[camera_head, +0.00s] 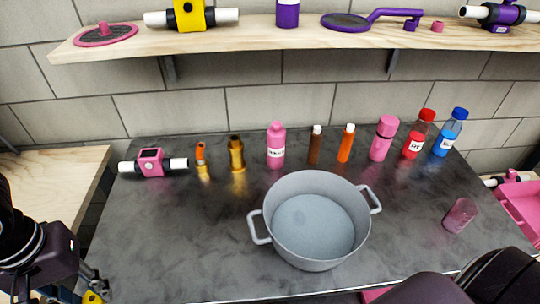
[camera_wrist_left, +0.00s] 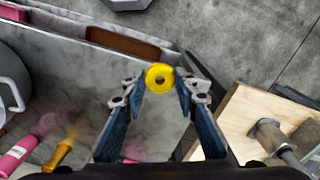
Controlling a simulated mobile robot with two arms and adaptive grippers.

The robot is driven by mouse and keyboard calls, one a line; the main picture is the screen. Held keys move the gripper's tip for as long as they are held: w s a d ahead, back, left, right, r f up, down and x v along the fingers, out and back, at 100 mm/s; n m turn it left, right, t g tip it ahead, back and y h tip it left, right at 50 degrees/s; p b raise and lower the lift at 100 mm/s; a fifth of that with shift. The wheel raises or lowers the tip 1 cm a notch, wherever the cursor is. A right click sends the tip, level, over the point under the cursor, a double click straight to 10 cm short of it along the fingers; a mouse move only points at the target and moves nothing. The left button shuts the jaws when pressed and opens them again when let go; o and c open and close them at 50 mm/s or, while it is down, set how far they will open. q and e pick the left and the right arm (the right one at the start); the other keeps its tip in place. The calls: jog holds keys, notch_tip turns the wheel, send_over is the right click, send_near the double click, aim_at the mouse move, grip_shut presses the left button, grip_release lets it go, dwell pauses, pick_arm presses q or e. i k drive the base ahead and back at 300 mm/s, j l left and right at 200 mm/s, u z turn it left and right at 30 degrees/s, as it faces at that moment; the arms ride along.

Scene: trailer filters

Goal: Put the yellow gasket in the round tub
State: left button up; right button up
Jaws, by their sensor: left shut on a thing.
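The yellow gasket (camera_wrist_left: 159,77) is a small ring with a hole in its middle. It sits between the fingertips of my left gripper (camera_wrist_left: 157,84), which is shut on it. In the head view the gasket (camera_head: 92,297) shows at the bottom left edge, at the tips of my left gripper (camera_head: 95,287), left of and apart from the round tub. The round tub (camera_head: 291,190) is grey with two side handles. It stands upright on the dark table, and no object shows inside it. My right gripper is not in view; only dark parts of my right arm show at the bottom right.
The dark table (camera_head: 180,235) is clear left of the tub. Behind the tub stands a row of bottles, including a pink bottle (camera_head: 276,147) and a brass fitting (camera_head: 237,155). A pink cup (camera_head: 460,215) is at the right. A wooden shelf (camera_head: 260,37) hangs above.

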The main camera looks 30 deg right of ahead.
aim_at(315, 244)
jog(key=k+l+z, duration=0.45)
jog(key=l, duration=0.15)
jog(key=i+z, duration=0.1)
jog(key=z, duration=0.65)
